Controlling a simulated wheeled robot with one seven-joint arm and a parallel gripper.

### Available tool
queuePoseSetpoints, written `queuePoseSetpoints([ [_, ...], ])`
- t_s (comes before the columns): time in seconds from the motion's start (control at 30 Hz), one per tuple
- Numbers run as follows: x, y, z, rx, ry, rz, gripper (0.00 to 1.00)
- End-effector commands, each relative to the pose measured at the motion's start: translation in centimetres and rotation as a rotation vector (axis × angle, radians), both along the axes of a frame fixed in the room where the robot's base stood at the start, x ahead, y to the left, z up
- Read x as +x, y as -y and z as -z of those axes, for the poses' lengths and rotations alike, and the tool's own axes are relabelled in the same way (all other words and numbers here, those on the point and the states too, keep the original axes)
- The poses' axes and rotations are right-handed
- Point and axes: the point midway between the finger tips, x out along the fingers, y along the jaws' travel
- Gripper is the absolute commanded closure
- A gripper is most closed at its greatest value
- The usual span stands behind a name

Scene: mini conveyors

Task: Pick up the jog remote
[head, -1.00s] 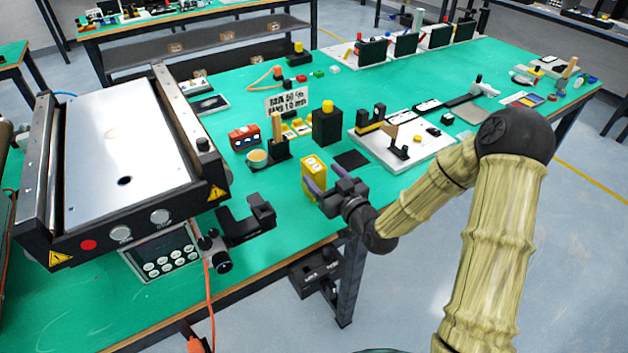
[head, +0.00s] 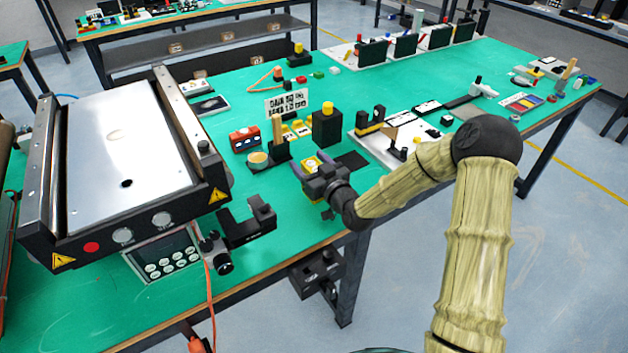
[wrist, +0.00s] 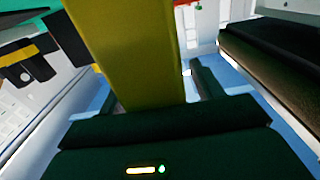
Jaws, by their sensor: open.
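The jog remote appears to be the yellow upright box (head: 311,163) near the front edge of the green table. In the head view my gripper (head: 309,168) covers most of it; only its top part shows. In the wrist view the yellow body (wrist: 130,45) stands large between the two dark fingers, reaching down to near the palm. My gripper (wrist: 150,92) is open, with its fingers on either side of the remote. I cannot tell whether either finger touches it.
A black clamp-like block (head: 250,222) lies to the left. A wooden-handled stand with a cup (head: 258,159) and a black box with a yellow knob (head: 327,125) stand behind. A white plate with fixtures (head: 372,146) is to the right. A large metal conveyor (head: 125,140) fills the left.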

Motion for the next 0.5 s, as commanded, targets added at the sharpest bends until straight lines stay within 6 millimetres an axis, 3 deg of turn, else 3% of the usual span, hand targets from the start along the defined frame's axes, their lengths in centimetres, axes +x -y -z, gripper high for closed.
queuePoseSetpoints([
  [0.5,0.04,-0.01,0.01,0.000,0.000,0.000,0.35],
])
